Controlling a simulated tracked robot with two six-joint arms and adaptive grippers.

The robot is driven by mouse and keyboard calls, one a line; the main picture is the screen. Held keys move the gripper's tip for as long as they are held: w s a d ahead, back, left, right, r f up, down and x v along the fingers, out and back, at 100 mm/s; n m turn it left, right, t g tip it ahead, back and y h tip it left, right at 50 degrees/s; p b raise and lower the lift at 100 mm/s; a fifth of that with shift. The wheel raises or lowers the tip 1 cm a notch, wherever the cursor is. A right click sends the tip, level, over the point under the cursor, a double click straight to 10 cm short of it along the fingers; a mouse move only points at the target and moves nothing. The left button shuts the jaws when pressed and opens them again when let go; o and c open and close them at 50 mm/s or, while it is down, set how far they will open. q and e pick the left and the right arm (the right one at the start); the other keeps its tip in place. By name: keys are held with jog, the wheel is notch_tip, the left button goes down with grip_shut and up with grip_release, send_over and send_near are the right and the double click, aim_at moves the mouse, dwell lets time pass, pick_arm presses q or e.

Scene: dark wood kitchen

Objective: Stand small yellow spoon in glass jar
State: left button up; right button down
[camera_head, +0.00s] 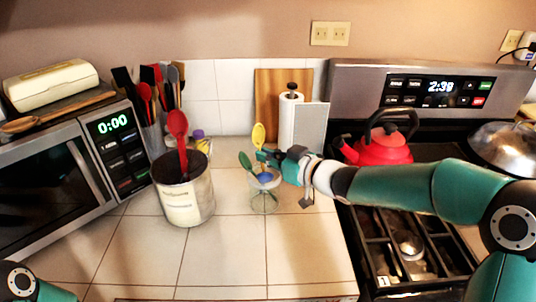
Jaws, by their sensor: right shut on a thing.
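A small yellow spoon (258,135) stands upright, bowl up, above the glass jar (265,203) on the tiled counter. My right gripper (264,155) reaches in from the right just above the jar and is shut on the yellow spoon's handle. The handle's lower end is hidden by the gripper and the other spoons, so I cannot tell whether it is inside the jar. A green spoon (245,161) leans out of the jar to the left, and a blue spoon (265,177) shows at its rim. My left gripper is out of view.
A large white canister (186,203) with a red spoon (178,128) stands left of the jar. Behind are a paper towel roll (289,118) and a wooden board (268,84). A red kettle (380,149) sits on the stove at right. The front counter is clear.

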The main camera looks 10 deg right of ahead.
jog(key=shift+f, duration=0.25)
jog(key=c, duration=1.2)
grip_release()
jog(key=v, duration=1.2)
